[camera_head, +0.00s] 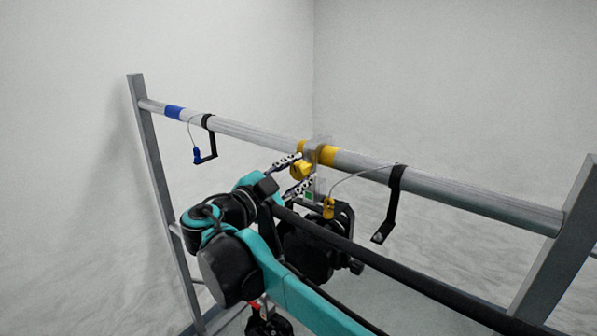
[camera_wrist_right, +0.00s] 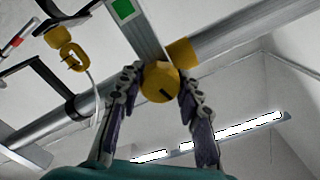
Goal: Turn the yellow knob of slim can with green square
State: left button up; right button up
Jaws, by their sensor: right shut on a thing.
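In the right wrist view, the fingers (camera_wrist_right: 159,85) are closed on the round knob (camera_wrist_right: 160,82), whose face has a dark slot. My left gripper is not seen.
The silver rail (camera_head: 460,198) spans the metal frame, with blue tape (camera_head: 174,112) at left. A black bracket (camera_head: 396,190) with a cable and yellow clip (camera_head: 328,208) hangs close to the gripper. Another black bracket (camera_head: 211,140) with a blue clip (camera_head: 198,157) hangs left.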

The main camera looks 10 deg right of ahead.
jog(key=shift+f, duration=0.1)
dwell(0.3)
jog(key=o, duration=1.2)
jog(key=shift+c, duration=0.2)
jog(key=v, duration=1.2)
